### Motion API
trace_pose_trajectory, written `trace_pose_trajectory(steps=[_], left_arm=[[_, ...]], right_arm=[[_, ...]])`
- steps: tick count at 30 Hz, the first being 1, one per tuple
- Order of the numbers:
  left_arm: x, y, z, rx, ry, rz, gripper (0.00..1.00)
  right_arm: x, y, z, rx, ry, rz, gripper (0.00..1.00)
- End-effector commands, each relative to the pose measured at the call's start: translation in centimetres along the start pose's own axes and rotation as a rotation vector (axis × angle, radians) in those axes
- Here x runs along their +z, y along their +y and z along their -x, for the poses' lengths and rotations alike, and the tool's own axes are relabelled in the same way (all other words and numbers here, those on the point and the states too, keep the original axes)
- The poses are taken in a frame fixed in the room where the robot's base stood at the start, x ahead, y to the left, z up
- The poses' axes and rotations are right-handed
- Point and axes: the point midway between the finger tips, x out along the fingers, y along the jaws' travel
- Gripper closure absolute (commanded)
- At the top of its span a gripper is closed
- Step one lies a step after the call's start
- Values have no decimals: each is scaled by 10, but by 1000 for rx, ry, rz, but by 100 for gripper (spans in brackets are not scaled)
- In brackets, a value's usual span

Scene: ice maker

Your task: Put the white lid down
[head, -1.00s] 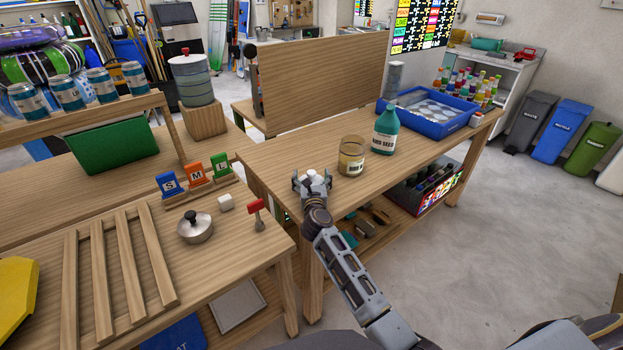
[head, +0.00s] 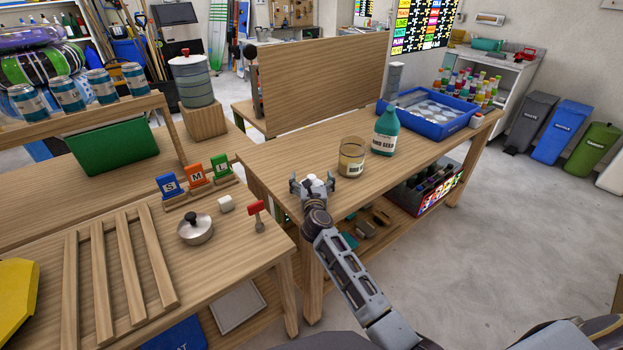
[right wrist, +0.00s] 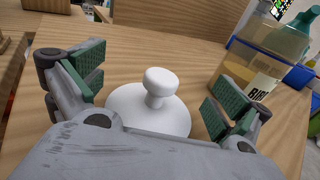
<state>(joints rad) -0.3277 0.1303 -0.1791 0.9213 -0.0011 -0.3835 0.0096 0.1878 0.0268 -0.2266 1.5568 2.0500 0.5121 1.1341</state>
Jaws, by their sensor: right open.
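The white lid (right wrist: 150,108) with its round knob lies on the wooden table (head: 265,155), knob up, in the right wrist view. In the head view only a bit of the white lid (head: 314,180) shows between the fingers. My right gripper (head: 312,186) is open around the lid; in the right wrist view its green-padded fingers (right wrist: 150,100) stand wide on either side of the knob, apart from it. The front of the lid is hidden by the gripper body. My left gripper is not in view.
A glass jar (head: 351,158) stands just right of the gripper, with a teal-topped bottle (head: 385,130) behind it. A blue tray (head: 428,112) sits farther right. The table beyond my gripper is clear.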

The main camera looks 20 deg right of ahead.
Motion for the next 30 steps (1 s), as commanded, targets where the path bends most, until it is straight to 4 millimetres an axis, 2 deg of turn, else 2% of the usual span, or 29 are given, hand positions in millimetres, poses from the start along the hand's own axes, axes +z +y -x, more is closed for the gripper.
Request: trace_pose_trajectory(steps=[3,6,30], left_arm=[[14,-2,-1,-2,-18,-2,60],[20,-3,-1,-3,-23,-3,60],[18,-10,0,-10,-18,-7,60]], right_arm=[[-5,1,7,2,14,1,0],[-4,1,16,2,12,1,0],[2,0,88,1,3,1,0]])
